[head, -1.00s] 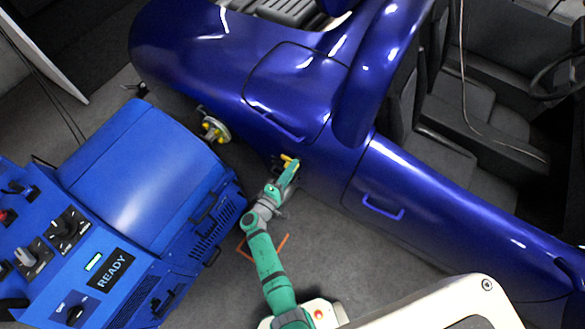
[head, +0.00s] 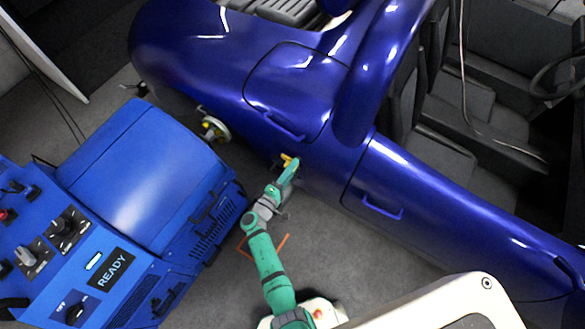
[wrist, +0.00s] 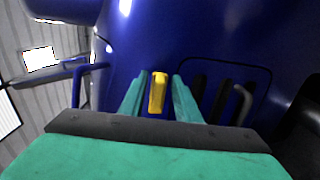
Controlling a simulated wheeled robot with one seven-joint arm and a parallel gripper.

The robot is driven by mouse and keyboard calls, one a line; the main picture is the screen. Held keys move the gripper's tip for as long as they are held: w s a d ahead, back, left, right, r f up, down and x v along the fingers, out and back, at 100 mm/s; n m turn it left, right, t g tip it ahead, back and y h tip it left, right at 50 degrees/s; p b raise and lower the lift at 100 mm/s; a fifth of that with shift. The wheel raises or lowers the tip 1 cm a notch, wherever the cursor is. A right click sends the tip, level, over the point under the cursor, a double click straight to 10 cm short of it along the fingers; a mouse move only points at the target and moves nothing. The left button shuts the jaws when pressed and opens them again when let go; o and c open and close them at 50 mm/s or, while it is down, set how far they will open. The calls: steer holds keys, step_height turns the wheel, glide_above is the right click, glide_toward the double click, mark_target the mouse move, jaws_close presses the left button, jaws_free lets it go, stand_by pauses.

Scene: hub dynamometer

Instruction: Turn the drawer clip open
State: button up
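The yellow clip (wrist: 158,92) stands upright on the dark blue car body (wrist: 150,40) in the wrist view. It lies between the two green fingers of my gripper (wrist: 160,88), with narrow dark gaps on both sides, so the fingers look apart around it and not closed on it. In the head view, yellow (head: 288,160) shows at the tip of my gripper (head: 291,170), beside the car's lower side. Right of the clip, the wrist view shows an outlined panel (wrist: 225,65) with dark slots and a grey handle (wrist: 243,103). The clip's base is hidden.
A blue dynamometer machine (head: 145,180) with a READY display stands to the left. A wheel hub (head: 214,129) shows on the car. An orange floor mark (head: 281,246) lies by my arm. The car's door handle (head: 382,207) is to the right.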

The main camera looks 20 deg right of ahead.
steer(key=v, duration=1.1)
steer(key=shift+d, duration=0.1)
steer(key=s+f+g+y, duration=0.2)
steer(key=s+f+y, duration=0.4)
steer(key=s+f, duration=0.45)
steer(key=s+a+r+m+y, duration=0.1)
steer(key=s+a+r+y, duration=0.15)
steer(key=s, duration=0.25)
steer(key=s+a+r+m+y, duration=0.1)
steer(key=s+a+y, duration=0.15)
steer(key=s, duration=0.35)
steer(key=s+a+r+m+t+y, duration=0.1)
steer(key=s+r+t, duration=0.1)
steer(key=r, duration=0.8)
steer(key=s+a+r+m+t+y, duration=0.1)
steer(key=s+r+m+t, duration=0.1)
steer(key=r, duration=0.8)
steer(key=s+a+r+m+t+y, duration=0.1)
steer(key=s+r+m+t, duration=0.1)
steer(key=r, duration=0.9)
steer(key=shift+s+a, duration=0.35)
steer(key=shift+s, duration=0.15)
